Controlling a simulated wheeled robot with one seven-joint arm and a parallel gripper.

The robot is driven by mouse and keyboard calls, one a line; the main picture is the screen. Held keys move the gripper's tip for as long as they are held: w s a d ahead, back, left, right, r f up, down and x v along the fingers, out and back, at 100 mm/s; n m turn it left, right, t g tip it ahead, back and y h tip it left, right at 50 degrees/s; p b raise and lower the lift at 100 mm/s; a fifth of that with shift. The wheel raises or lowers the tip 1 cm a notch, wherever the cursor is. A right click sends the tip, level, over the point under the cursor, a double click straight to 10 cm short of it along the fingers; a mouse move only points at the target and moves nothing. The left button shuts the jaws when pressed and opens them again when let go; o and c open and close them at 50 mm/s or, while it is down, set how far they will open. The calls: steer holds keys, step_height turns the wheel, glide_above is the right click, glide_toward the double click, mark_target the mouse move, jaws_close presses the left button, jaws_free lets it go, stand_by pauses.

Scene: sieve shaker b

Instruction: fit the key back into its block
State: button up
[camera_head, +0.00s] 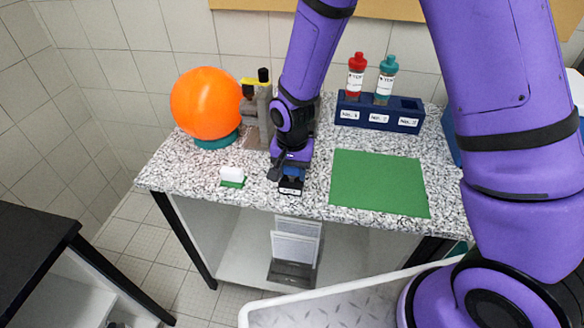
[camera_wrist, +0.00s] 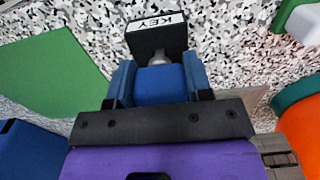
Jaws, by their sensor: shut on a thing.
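The block is small and black with a white label reading KEY (camera_wrist: 157,33). In the head view the block (camera_head: 290,188) stands near the front edge of the speckled counter. My gripper (camera_wrist: 160,76) is shut on the blue handle of the key (camera_wrist: 160,88), with a blue finger on each side. A short pale metal part shows between the handle and the block. The key lines up roughly with the block's middle; I cannot tell whether its tip is inside. In the head view my gripper (camera_head: 292,170) is just above and behind the block, mostly hidden by the wrist.
A white and green block (camera_head: 232,177) lies to the left. An orange ball (camera_head: 205,103) on a teal ring and a grey apparatus (camera_head: 256,115) stand behind. A green mat (camera_head: 380,183) lies right. A blue rack (camera_head: 379,113) with red-capped and teal-capped bottles stands at the back.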

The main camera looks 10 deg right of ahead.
steer(key=shift+f, duration=0.55)
steer(key=o, duration=1)
steer(key=shift+c, duration=0.2)
step_height(320, 180, up, 10)
steer(key=shift+r, duration=0.4)
